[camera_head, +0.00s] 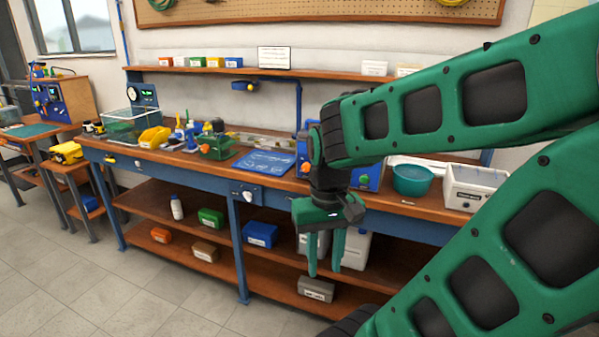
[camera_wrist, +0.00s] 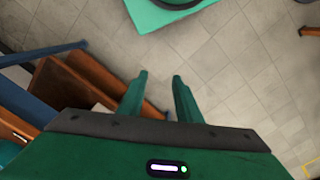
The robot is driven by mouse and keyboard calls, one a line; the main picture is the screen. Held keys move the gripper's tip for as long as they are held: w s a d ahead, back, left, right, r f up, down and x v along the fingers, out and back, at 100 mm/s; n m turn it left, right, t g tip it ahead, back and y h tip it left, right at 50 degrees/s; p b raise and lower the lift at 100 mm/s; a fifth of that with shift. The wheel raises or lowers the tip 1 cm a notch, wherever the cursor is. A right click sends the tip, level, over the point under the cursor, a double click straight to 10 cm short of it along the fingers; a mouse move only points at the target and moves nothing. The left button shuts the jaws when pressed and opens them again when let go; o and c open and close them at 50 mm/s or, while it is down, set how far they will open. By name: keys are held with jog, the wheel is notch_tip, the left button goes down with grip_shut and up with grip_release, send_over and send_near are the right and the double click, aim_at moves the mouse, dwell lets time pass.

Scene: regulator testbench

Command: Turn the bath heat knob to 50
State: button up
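My gripper (camera_head: 324,268) hangs fingers-down in front of the bench, below the top's front edge. Its two green fingers are apart with nothing between them; they also show in the wrist view (camera_wrist: 159,78), over bare floor. A clear tank (camera_head: 128,128), which looks like the bath, stands at the left end of the bench, with a dark unit bearing a round dial (camera_head: 148,95) behind it. A yellow knob (camera_head: 111,161) is on the bench front below the tank. A white knob (camera_head: 248,196) is on a front panel further right. Labels and settings are too small to read.
The wooden bench (camera_head: 220,172) carries a green device (camera_head: 216,142), a blue mat (camera_head: 264,163), a teal bowl (camera_head: 412,179) and a white bin (camera_head: 475,185). Boxes stand on the lower shelf (camera_head: 180,215). The tiled floor (camera_head: 60,270) at front left is clear.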

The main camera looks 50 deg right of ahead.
aim_at(305, 169)
jog(key=shift+o, duration=1.9)
jog(key=shift+s+d+r, duration=0.15)
jog(key=shift+s+d, duration=0.05)
jog(key=shift+s, duration=0.2)
jog(key=w+d+f+n+g+h, duration=0.1)
jog(key=w+d+f+n+h, duration=0.35)
jog(key=w+d+n, duration=0.4)
jog(key=w+d+f+n+h, duration=0.3)
jog(key=w+d+n+h, duration=0.25)
jog(key=d, duration=0.65)
jog(key=w+r+n+t+h, duration=0.3)
jog(key=w+n+t, duration=0.1)
jog(key=w+n, duration=0.5)
jog(key=w+r+n+t+h, duration=0.2)
jog(key=w+n+t+h, duration=0.2)
jog(key=w+n, duration=0.45)
jog(key=x, duration=1)
jog(key=shift+w+d+r, duration=0.1)
jog(key=shift+w+d, duration=0.05)
jog(key=shift+w, duration=0.15)
